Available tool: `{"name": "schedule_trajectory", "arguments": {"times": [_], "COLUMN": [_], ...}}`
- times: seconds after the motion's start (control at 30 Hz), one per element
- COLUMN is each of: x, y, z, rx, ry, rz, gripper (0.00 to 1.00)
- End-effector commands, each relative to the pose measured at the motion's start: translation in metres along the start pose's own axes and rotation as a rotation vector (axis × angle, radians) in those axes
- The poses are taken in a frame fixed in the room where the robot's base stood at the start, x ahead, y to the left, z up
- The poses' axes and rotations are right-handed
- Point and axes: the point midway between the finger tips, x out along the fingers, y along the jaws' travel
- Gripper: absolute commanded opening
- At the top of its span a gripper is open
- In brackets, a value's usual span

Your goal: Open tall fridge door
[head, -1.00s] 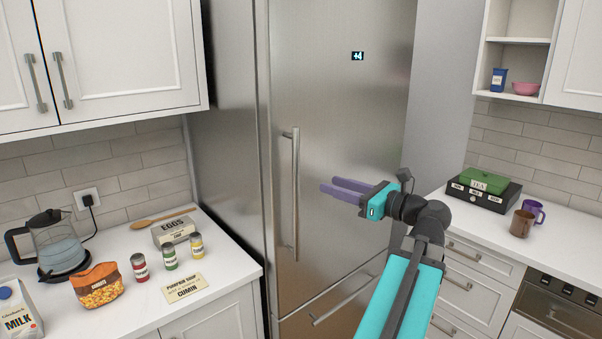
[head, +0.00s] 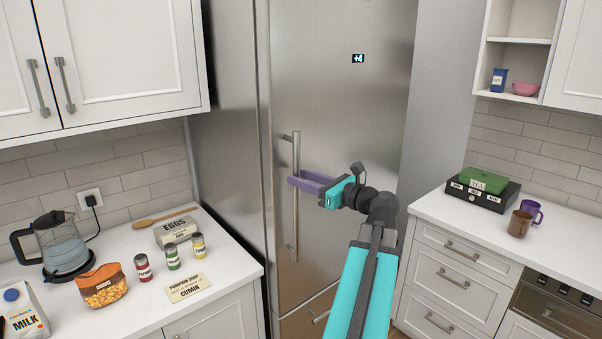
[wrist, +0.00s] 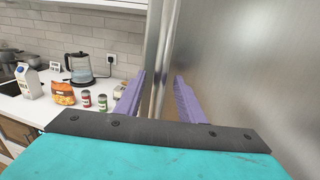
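The tall fridge door (head: 345,110) is brushed steel and shut. Its long vertical bar handle (head: 295,225) is near the door's left edge. My gripper (head: 291,181) is at the handle's mid-height, with its purple fingers pointing left and crossing the handle in the head view. In the wrist view the two fingers (wrist: 158,84) are spread apart. A vertical metal bar, apparently the handle (wrist: 163,65), shows between them, with no finger visibly closed on it.
The left counter (head: 235,268) holds a kettle (head: 62,245), milk carton, carrot bag, several small jars and an egg box. The right counter (head: 435,205) holds a tea box and two mugs. A lower drawer handle (head: 318,318) sits below the door. Floor space is mostly out of view.

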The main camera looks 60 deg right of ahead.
Motion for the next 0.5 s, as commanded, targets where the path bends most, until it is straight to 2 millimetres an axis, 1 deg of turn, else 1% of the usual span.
{"name": "schedule_trajectory", "arguments": {"times": [0.03,0.2,0.5], "x": [0.007,0.018,0.021], "y": [0.0,0.0,-0.001], "z": [0.001,0.0,0.0], "rx": [0.001,0.0,-0.001], "ry": [0.0,0.001,0.001], "rz": [0.002,0.0,-0.001], "gripper": [0.36,0.36,0.36]}}
